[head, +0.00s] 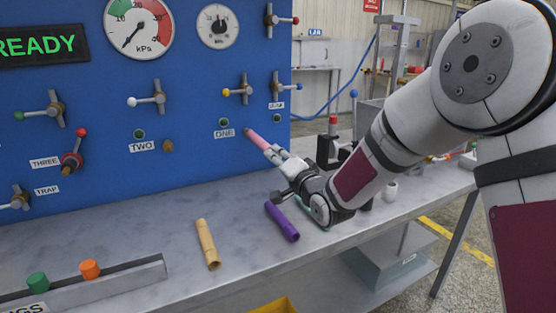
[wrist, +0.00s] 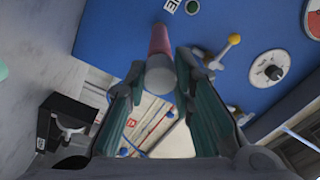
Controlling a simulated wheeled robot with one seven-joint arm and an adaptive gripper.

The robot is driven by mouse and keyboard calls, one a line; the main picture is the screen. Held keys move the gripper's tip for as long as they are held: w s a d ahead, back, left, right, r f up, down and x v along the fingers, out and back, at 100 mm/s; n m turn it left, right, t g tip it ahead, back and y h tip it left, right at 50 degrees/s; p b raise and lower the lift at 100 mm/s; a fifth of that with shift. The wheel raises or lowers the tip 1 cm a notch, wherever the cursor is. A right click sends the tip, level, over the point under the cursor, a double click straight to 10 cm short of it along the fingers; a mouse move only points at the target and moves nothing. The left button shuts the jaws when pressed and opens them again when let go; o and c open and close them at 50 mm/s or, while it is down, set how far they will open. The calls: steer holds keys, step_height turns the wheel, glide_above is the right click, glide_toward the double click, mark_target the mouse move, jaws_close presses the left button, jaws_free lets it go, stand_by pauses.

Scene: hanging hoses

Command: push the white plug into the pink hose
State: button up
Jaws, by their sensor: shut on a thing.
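The pink hose (head: 257,139) juts from the blue panel by the label ONE and slopes down toward my gripper (head: 277,156). In the wrist view the pink hose (wrist: 160,40) lies straight ahead, beyond the white plug (wrist: 160,75). My gripper (wrist: 158,88) is shut on the white plug, with a finger on each side of it. The plug is in line with the hose and appears to meet its end. How far it sits inside the hose cannot be told. In the head view my fingers partly hide this spot.
A purple hose (head: 282,221) and a tan hose (head: 207,245) lie on the grey bench below. A rack (head: 130,282) at front left holds a green plug (head: 37,282) and an orange plug (head: 90,268). Valve handles, including a yellow-tipped one (head: 238,91), stick out above the hose.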

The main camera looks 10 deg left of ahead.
steer(key=shift+b+x, duration=0.6)
steer(key=shift+x, duration=0.25)
stand_by(0.8)
steer(key=o, duration=1.1)
steer(key=v, duration=1.2)
steer(key=shift+d, duration=0.1)
